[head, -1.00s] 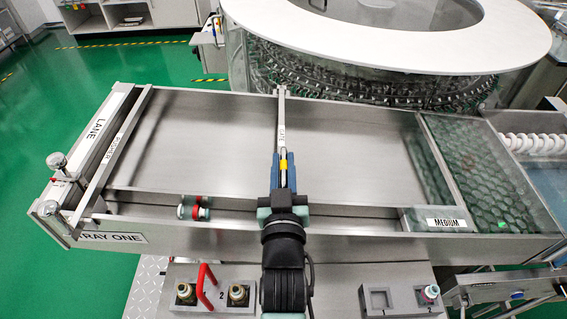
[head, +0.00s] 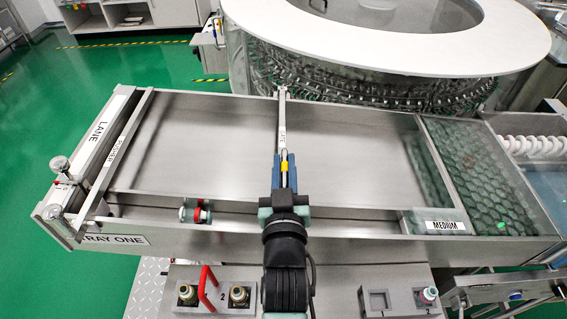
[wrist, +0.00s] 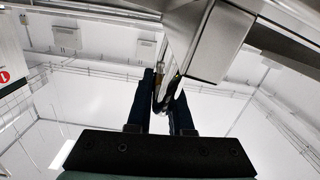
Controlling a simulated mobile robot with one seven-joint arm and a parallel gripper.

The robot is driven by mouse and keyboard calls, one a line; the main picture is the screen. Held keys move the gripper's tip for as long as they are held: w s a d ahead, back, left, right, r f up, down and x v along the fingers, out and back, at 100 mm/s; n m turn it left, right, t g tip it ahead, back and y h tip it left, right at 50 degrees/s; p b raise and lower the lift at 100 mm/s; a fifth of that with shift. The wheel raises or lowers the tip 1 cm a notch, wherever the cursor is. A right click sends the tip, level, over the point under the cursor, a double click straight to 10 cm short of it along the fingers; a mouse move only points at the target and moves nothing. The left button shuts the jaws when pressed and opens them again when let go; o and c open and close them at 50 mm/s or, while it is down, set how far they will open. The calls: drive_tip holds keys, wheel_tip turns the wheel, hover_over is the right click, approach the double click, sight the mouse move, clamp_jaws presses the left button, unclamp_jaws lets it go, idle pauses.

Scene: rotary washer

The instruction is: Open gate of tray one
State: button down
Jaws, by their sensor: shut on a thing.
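Tray one (head: 190,238) is a long steel tray across the head view, with its name label at the front left. The gate (head: 282,112) is a thin metal bar with a GATE label, lying across the tray from front to back near the middle. My gripper (head: 285,160) is over the tray's middle, shut on the gate's near end. In the wrist view, the fingers (wrist: 162,98) close around a slim curved metal piece below a steel block (wrist: 217,42). The exact contact is partly hidden by the fingers.
A LANE plate and a pusher bar (head: 125,138) stand at the tray's left end. A MEDIUM block (head: 443,224) is at the right. A round washer (head: 385,70) stands behind; a red handle (head: 206,288) is in front.

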wheel_tip(320, 180, up, 12)
drive_tip(key=d+p, duration=0.1)
drive_tip(key=p, duration=0.3)
drive_tip(key=shift+d+f+p, duration=0.2)
drive_tip(key=shift+p, duration=0.1)
drive_tip(key=c, duration=0.8)
unclamp_jaws()
drive_tip(key=shift+f, duration=0.15)
drive_tip(key=shift+c, duration=0.2)
drive_tip(key=s+b, duration=0.5)
drive_tip(key=s, duration=0.8)
